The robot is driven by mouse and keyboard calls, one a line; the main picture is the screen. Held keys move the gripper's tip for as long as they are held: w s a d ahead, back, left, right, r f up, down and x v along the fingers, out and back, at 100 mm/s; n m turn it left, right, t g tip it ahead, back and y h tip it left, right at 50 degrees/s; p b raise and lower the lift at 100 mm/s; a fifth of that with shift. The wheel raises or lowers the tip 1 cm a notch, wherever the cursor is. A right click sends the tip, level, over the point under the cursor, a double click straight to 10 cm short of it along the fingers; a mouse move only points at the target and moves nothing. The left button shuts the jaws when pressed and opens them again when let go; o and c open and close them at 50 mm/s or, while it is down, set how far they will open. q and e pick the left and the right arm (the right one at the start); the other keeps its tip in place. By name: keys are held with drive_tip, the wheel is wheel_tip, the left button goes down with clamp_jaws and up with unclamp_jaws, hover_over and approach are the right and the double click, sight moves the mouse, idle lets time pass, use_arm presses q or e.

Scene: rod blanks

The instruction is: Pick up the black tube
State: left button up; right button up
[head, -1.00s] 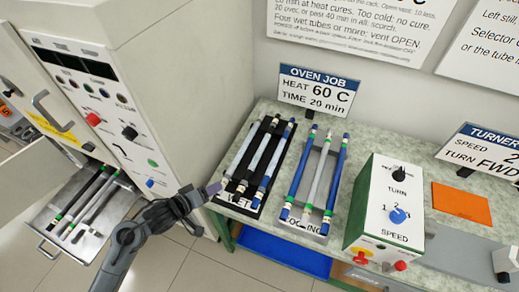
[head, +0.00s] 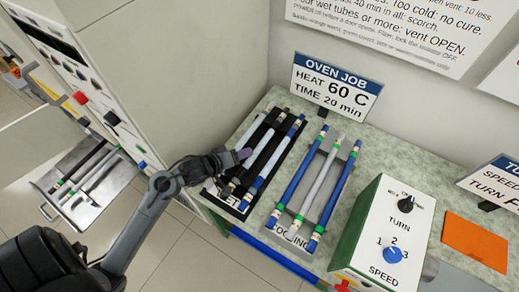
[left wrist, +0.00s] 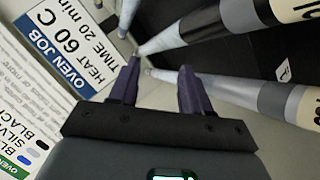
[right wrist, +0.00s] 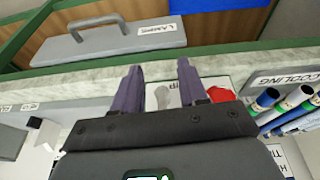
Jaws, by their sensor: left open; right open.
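Dark, black-looking tubes (head: 82,168) with green bands lie in the pulled-out oven tray (head: 115,183) at the left of the head view. My right gripper (right wrist: 158,80) is open and empty in the right wrist view, and outside the head view.
The cooling rack (head: 290,232) beside it holds blue and silver tubes. The turner box (head: 375,235) stands to its right, with an orange mat (head: 475,240) beyond. The oven (head: 170,70) stands left of the bench.

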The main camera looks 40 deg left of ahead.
sight(254, 151)
use_arm(q)
drive_tip(key=shift+x, duration=1.05)
drive_tip(key=shift+b+x, duration=1.2)
drive_tip(key=shift+x, duration=1.3)
drive_tip(key=shift+s+d+f, duration=0.1)
drive_tip(key=shift+d+f, duration=0.05)
drive_tip(key=shift+d, duration=0.05)
drive_tip(key=c, duration=0.8)
